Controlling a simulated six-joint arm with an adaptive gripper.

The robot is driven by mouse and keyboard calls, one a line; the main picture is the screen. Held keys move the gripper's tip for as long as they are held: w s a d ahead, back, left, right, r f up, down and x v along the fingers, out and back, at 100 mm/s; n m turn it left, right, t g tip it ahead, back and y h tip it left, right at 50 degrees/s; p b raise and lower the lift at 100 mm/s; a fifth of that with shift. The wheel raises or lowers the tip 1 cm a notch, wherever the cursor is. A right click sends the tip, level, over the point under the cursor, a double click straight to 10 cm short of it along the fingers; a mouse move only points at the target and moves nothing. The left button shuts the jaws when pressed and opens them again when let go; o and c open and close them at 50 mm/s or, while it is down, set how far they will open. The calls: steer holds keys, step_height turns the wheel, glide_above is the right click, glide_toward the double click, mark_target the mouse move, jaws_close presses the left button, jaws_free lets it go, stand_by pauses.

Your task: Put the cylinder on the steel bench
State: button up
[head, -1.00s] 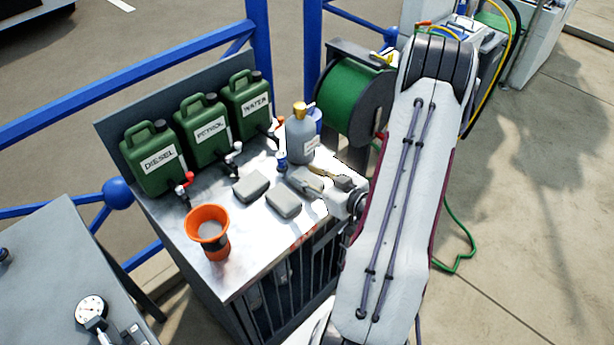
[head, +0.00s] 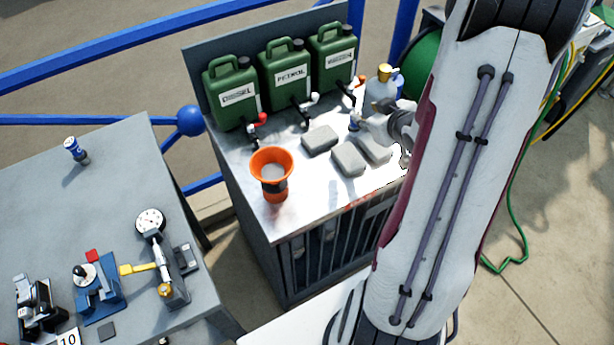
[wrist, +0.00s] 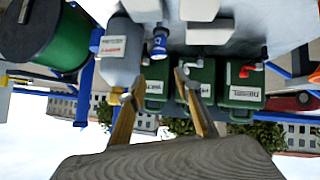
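The cylinder (head: 382,88) is grey with a brass valve on top. It stands upright on the steel bench (head: 232,160) at the right of the green cans, and my arm partly covers it in the head view. In the upside-down wrist view the cylinder (wrist: 120,52) is at the left, with its brass valve near the left finger; I cannot tell whether they touch. My gripper (wrist: 160,82) is open, with a clear gap between its fingers and nothing seen held. Its fingertips are not clear in the head view.
Green cans labelled diesel (head: 232,95), petrol (head: 287,76) and water (head: 332,57) line the bench's back. An orange funnel (head: 271,165), grey blocks (head: 348,159) and a small blue item (wrist: 159,42) are also on it. A grey table (head: 110,160) with instruments is at left.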

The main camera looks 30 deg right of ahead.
steer(key=s+a+r+m+g+h, duration=0.1)
steer(key=s+a+r+g, duration=0.25)
steer(key=a+r, duration=0.9)
steer(key=s+a+r+y, duration=0.1)
steer(key=s+a+r, duration=0.1)
steer(key=s+a, duration=0.6)
steer(key=s+a+r+g+y, duration=0.1)
steer(key=s+a+r+y, duration=0.1)
steer(key=s+a, duration=0.6)
steer(key=shift+v, duration=0.9)
